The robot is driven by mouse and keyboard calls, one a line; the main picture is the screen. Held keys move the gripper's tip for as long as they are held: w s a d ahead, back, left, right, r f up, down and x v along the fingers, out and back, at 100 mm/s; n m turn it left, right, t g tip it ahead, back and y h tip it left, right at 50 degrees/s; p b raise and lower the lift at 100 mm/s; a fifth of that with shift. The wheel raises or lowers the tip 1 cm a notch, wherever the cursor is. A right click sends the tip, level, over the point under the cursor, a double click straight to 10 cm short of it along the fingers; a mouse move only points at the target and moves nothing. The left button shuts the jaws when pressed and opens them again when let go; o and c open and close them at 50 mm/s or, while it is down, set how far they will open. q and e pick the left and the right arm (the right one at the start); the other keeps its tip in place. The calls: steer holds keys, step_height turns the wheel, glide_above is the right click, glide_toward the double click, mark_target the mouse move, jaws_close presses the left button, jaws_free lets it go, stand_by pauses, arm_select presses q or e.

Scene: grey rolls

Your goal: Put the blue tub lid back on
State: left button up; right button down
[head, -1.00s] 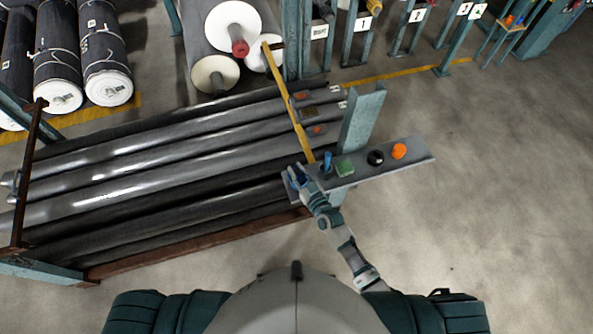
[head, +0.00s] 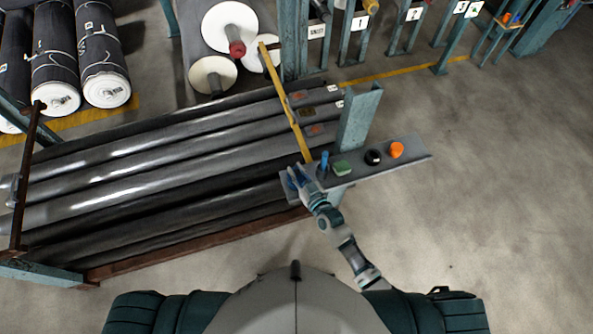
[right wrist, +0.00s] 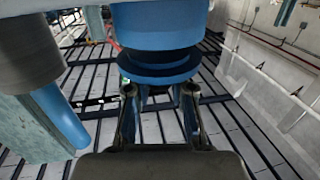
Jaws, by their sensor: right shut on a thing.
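My right gripper (head: 296,174) is at the left end of a narrow grey shelf (head: 412,160), next to a blue thing (head: 291,184). In the right wrist view, my right gripper (right wrist: 160,98) is shut on a round blue disc, which I take as the blue tub lid (right wrist: 160,71). A wider blue cylinder, seemingly the tub (right wrist: 160,25), shows directly above the disc in the picture. A dark band lies between them, and I cannot tell if they touch. The fingertips are partly hidden. My left gripper is out of view.
On the shelf stand an upright blue cylinder (head: 324,162), a green block (head: 342,168), a black round thing (head: 374,157) and an orange one (head: 397,149). A teal post (head: 358,118) rises behind the shelf. Long grey rolls (head: 150,170) lie to the left. Floor at right is clear.

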steer(key=shift+d, duration=0.2)
steer(key=shift+a, duration=0.2)
steer(key=shift+a, duration=0.25)
steer(key=shift+d, duration=0.1)
stand_by(0.4)
steer(key=shift+f+b, duration=0.45)
steer(key=shift+f, duration=0.35)
steer(key=c, duration=0.9)
jaws_free()
steer(key=shift+c, duration=0.2)
steer(key=v, duration=1.2)
steer(key=shift+f, duration=0.1)
